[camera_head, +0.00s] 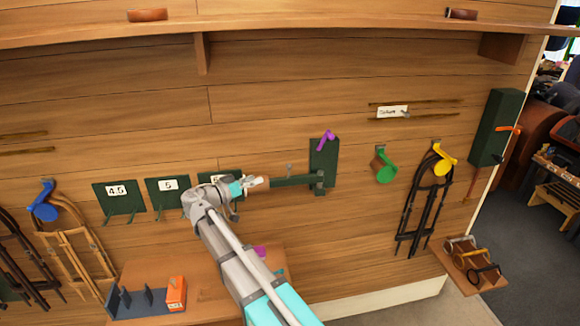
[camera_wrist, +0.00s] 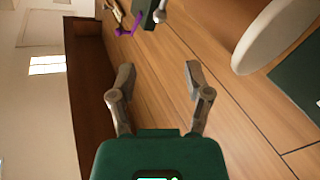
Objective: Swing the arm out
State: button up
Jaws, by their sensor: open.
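A dark green swing arm (camera_head: 292,181) reaches left along the wall from an upright green wall plate (camera_head: 323,160). A small grey peg stands up near its middle. A purple hook (camera_head: 326,139) sits at the top of the plate. My gripper (camera_head: 258,182) is at the swing arm's left end; whether they touch is unclear in the head view. In the wrist view my gripper (camera_wrist: 160,78) is open, with nothing visible between its fingers. A green part (camera_wrist: 150,14) and the purple hook (camera_wrist: 126,27) show beyond the fingertips.
Numbered green placards (camera_head: 119,203) hang left of my gripper. A workbench (camera_head: 205,290) with an orange block (camera_head: 176,293) is below. A green hook (camera_head: 385,165), a yellow hook (camera_head: 444,158) and a dark harness frame (camera_head: 425,205) are to the right. A shelf (camera_head: 300,25) runs above.

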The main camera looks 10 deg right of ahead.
aim_at(289, 165)
jog(key=shift+d, duration=0.15)
jog(key=shift+x, duration=6.8)
grip_shut()
jog(key=shift+d, duration=0.1)
